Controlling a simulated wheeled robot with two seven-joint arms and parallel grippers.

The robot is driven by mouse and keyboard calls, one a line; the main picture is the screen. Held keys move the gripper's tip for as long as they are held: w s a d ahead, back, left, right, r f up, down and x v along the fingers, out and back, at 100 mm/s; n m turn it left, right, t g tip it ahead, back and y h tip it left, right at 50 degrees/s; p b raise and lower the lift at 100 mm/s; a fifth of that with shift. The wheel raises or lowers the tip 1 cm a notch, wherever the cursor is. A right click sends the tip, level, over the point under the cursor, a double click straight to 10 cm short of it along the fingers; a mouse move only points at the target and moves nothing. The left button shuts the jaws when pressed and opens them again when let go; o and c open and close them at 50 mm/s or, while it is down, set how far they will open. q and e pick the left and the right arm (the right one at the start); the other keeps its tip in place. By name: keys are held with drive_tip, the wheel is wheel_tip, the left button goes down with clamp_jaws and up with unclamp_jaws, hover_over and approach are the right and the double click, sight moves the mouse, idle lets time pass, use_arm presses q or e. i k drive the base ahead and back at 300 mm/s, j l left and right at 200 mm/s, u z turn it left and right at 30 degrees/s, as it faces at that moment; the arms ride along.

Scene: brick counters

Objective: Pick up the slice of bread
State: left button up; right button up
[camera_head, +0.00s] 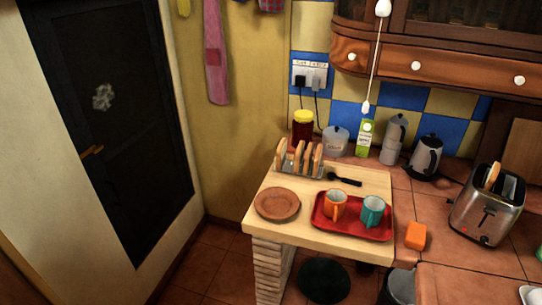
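Several slices of bread (299,157) stand upright in a metal toast rack (286,170) at the back of the light wooden counter. Another slice of bread (492,175) sticks up out of a slot of the silver toaster (487,215) on the right tiled counter. Neither of my grippers is in the head view, so I cannot see whether they are open or shut.
A red tray (345,229) holds an orange mug (335,205) and a teal mug (373,211). A brown plate (278,205) lies left of it. A jar (303,128), moka pot (396,138) and kettle (427,156) stand behind. Floor at left is clear.

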sight(281, 151)
drive_tip(key=i+j, duration=0.9)
drive_tip(key=j+z, duration=0.1)
drive_tip(key=z, duration=1.25)
